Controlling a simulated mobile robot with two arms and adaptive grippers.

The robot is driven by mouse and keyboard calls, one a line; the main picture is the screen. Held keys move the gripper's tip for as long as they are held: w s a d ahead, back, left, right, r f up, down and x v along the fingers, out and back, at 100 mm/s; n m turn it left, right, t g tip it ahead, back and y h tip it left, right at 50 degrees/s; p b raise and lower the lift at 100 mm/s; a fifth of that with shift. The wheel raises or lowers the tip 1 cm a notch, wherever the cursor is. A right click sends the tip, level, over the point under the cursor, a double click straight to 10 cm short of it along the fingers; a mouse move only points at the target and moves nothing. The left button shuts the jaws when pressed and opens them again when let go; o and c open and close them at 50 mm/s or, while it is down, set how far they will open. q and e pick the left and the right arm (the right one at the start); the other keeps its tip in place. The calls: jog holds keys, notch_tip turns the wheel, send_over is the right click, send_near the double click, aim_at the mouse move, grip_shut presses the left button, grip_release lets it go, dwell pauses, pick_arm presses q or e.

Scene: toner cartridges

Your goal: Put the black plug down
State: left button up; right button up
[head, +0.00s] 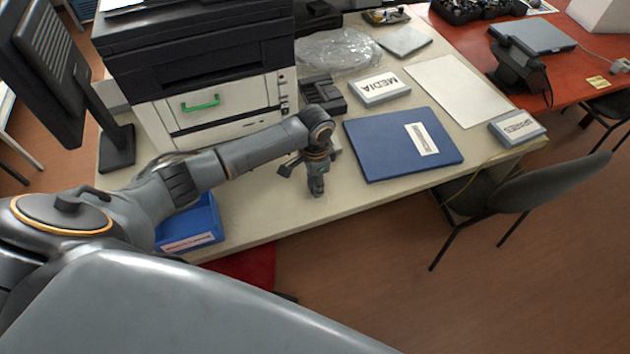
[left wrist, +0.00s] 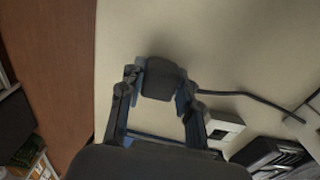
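The black plug (left wrist: 162,80) is a dark, rounded block between the two fingertips of my left gripper (left wrist: 160,92) in the left wrist view. The fingers touch it on both sides, and a black cable (left wrist: 245,96) runs from near it to the right. In the head view my left gripper (head: 317,188) points down at the beige table (head: 265,215), in front of the printer and left of the blue binder. The plug is too small to make out there. I cannot tell whether it touches the tabletop. My right gripper is out of view.
A blue binder (head: 403,143) lies to the right of the gripper. A printer (head: 215,95) and a black device (head: 322,95) stand behind. A blue bin (head: 192,225) is at the left front. A small white box (left wrist: 222,127) is near the fingers. Bare tabletop surrounds the gripper.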

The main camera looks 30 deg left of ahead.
pick_arm(q)
jog(key=o, duration=0.4)
jog(key=shift+c, duration=0.2)
jog(key=shift+r, duration=0.1)
notch_tip(320, 180, up, 12)
jog(key=shift+d, duration=0.1)
dwell(0.5)
